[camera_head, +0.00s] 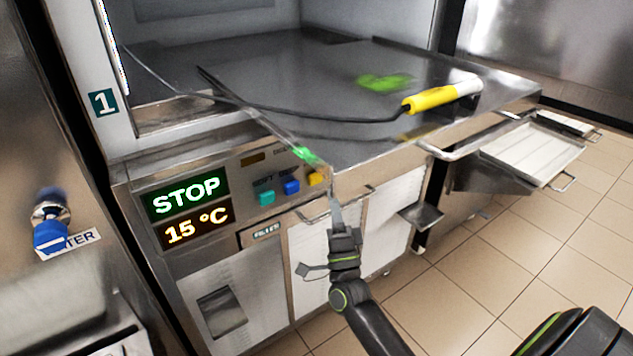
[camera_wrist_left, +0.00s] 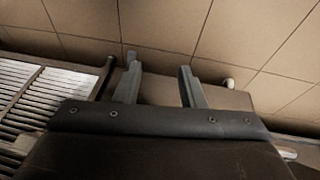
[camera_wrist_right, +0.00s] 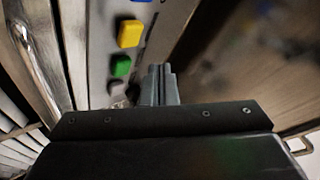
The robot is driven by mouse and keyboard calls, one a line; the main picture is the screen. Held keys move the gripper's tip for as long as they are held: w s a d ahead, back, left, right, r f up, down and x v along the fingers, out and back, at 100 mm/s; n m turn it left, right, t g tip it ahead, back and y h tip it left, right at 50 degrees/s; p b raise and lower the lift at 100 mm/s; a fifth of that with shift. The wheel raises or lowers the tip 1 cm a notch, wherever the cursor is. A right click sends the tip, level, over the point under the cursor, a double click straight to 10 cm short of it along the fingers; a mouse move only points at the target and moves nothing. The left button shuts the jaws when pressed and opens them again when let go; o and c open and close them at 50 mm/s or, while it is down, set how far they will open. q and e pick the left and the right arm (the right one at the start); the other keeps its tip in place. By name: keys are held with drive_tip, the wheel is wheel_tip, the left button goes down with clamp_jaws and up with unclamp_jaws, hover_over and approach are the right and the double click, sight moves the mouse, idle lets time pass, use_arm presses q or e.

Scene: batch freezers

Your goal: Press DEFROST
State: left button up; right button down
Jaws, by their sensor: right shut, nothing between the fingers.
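The machine's control panel carries a teal button (camera_head: 266,197), a blue button (camera_head: 291,187) and a yellow button (camera_head: 315,178) in the head view. Their small labels are too blurred to read, so I cannot tell which is DEFROST. My right gripper (camera_head: 336,203) is shut and empty, its tips just below and right of the yellow button. In the right wrist view its fingertips (camera_wrist_right: 161,72) are right of a yellow button (camera_wrist_right: 130,33) and a green button (camera_wrist_right: 121,66); I see no contact. My left gripper (camera_wrist_left: 157,77) is open and empty above the floor.
The panel's display (camera_head: 186,208) reads STOP and 15 °C. A steel worktop (camera_head: 340,145) overhangs the panel, with a yellow-handled tool (camera_head: 430,100) and its cable on it. A blue knob (camera_head: 50,236) is at left. Open tiled floor (camera_head: 500,270) is at right.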

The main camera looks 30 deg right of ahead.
sight(315, 178)
use_arm(q)
drive_tip(key=shift+w+d+r, duration=0.1)
drive_tip(key=shift+r, duration=0.45)
use_arm(e)
drive_tip(key=w, duration=0.3)
drive_tip(key=shift+a, duration=0.1)
use_arm(q)
drive_tip(key=shift+f, duration=0.2)
drive_tip(key=shift+w+r, duration=0.15)
drive_tip(key=shift+r, duration=0.05)
idle(0.5)
drive_tip(key=shift+s+f, duration=0.1)
drive_tip(key=shift+s, duration=0.15)
use_arm(e)
drive_tip(key=shift+h, duration=0.3)
use_arm(q)
drive_tip(key=shift+f+b, duration=0.15)
drive_tip(key=shift+b, duration=0.15)
use_arm(e)
drive_tip(key=shift+w, duration=0.35)
use_arm(q)
drive_tip(key=shift+w, duration=0.25)
use_arm(e)
drive_tip(key=shift+w, duration=0.15)
